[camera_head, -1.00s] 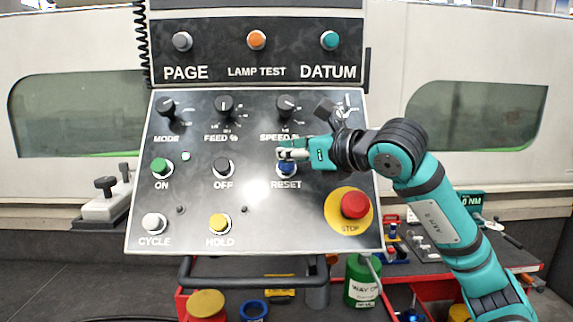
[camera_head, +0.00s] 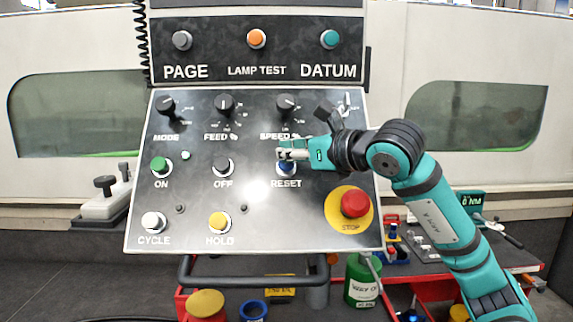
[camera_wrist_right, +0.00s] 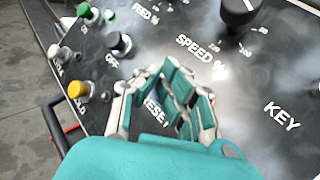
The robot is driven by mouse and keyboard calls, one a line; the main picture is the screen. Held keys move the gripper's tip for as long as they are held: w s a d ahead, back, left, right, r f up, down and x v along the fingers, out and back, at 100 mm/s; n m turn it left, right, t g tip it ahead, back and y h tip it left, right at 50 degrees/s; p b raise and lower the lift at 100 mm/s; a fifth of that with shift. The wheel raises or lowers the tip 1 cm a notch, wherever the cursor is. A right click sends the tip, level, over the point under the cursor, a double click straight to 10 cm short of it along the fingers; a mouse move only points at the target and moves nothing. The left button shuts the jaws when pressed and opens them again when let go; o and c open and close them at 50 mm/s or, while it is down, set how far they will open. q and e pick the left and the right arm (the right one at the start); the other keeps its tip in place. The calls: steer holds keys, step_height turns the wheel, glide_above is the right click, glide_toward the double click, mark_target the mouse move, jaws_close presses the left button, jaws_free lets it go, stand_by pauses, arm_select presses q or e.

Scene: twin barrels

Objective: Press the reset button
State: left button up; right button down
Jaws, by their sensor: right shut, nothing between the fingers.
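The blue reset button (camera_head: 286,169) is on the sloped control panel (camera_head: 262,215), above the RESET label. My right gripper (camera_head: 282,154) is shut and empty, its fingertips at the button's upper edge in the head view. They cover part of the button. I cannot tell whether they touch it. In the right wrist view, the shut fingers (camera_wrist_right: 170,85) are over the panel and partly cover the RESET lettering. The button is mostly hidden there. My left gripper is not in view.
The black off button (camera_head: 223,167) is to the left of reset. The speed knob (camera_head: 286,103) is above. The red stop button (camera_head: 355,204) is to the lower right, below my right forearm. A red workbench (camera_head: 430,266) with tools stands behind my arm.

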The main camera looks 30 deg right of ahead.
steer(key=shift+w+d+f+b, duration=0.2)
steer(key=shift+w+f+b, duration=0.1)
steer(key=shift+w+f, duration=0.05)
stand_by(0.9)
steer(key=shift+s+r, duration=0.1)
stand_by(0.3)
steer(key=shift+s+a+r+p, duration=0.3)
steer(key=shift+s+a+r, duration=0.1)
steer(key=shift+s+r, duration=0.1)
steer(key=shift+r, duration=0.1)
steer(key=s+a+r+p, duration=0.2)
steer(key=s+r, duration=0.1)
steer(key=shift+s, duration=0.2)
steer(key=shift+f, duration=0.1)
stand_by(1.0)
